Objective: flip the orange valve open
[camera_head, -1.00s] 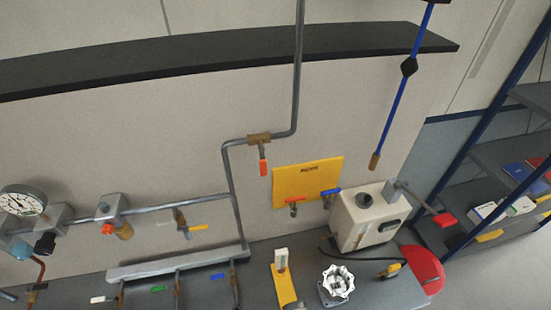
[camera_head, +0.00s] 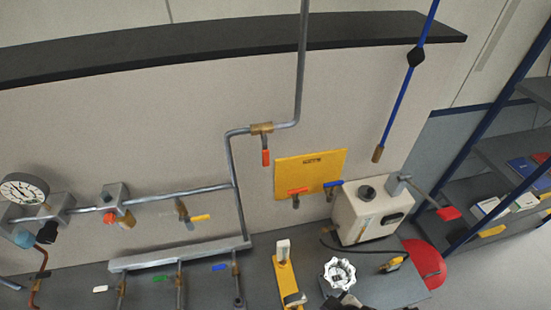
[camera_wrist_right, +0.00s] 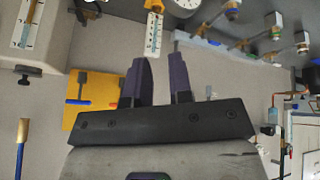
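An orange-red lever handle (camera_head: 265,157) hangs straight down from a brass valve body (camera_head: 261,128) on the grey wall pipe in the head view. A similar red-orange handle (camera_head: 297,191) sits level at the lower left of the yellow panel (camera_head: 311,168); its colour is close to the first. My right gripper (camera_wrist_right: 158,68) shows two dark fingers apart with nothing held between them in the wrist view. The yellow panel stands beyond its left side there. A dark shape at the head view's bottom edge may be part of my right arm. My left gripper is not in view.
A blue handle (camera_head: 333,184) is close beside the panel's red-orange handle. A beige box (camera_head: 367,215) stands right of it. A white handwheel (camera_head: 339,273) is on the bench below. A blue rod (camera_head: 398,105) hangs at the right.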

